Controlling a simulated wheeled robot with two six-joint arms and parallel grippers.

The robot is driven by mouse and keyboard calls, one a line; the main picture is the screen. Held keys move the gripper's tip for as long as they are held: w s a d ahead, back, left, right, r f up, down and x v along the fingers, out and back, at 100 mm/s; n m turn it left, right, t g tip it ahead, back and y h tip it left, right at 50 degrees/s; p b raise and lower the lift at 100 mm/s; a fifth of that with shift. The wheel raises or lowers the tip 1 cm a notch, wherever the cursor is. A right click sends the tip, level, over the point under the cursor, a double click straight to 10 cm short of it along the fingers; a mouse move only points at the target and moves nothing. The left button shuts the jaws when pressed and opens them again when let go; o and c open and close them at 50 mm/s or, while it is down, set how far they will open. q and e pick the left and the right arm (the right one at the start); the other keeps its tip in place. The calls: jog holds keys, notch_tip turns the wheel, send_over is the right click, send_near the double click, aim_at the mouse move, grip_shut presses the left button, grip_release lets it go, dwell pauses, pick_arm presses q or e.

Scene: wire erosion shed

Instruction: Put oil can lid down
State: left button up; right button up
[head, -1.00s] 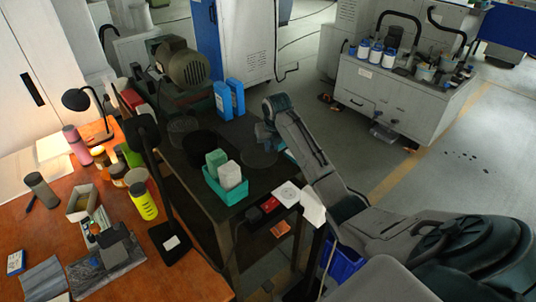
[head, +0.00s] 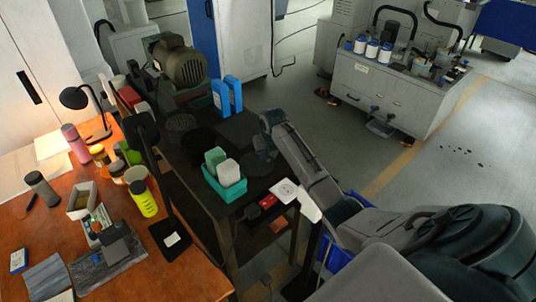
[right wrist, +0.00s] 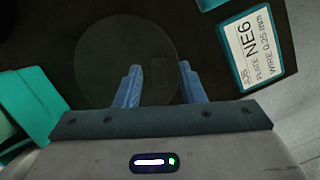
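A thin dark round disc (head: 257,166), perhaps the oil can lid, shows on or just above the black table near my right gripper (head: 265,146). In the right wrist view the disc (right wrist: 112,60) sits left of centre, with a faint small dark shape between the fingers. My right gripper (right wrist: 160,75) points down over it with its blue fingers apart. I see no finger touching the disc. Dark on dark makes its height and the small shape hard to tell. My left gripper is not in view.
A labelled teal case (right wrist: 252,45) is close in the right wrist view. A wooden desk (head: 150,282) lies left.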

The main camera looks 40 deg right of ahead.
jog(key=shift+r, duration=0.4)
jog(key=b+v, duration=0.4)
jog(key=v, duration=0.7)
jog(key=shift+s+r, duration=0.2)
jog(key=shift+r, duration=0.05)
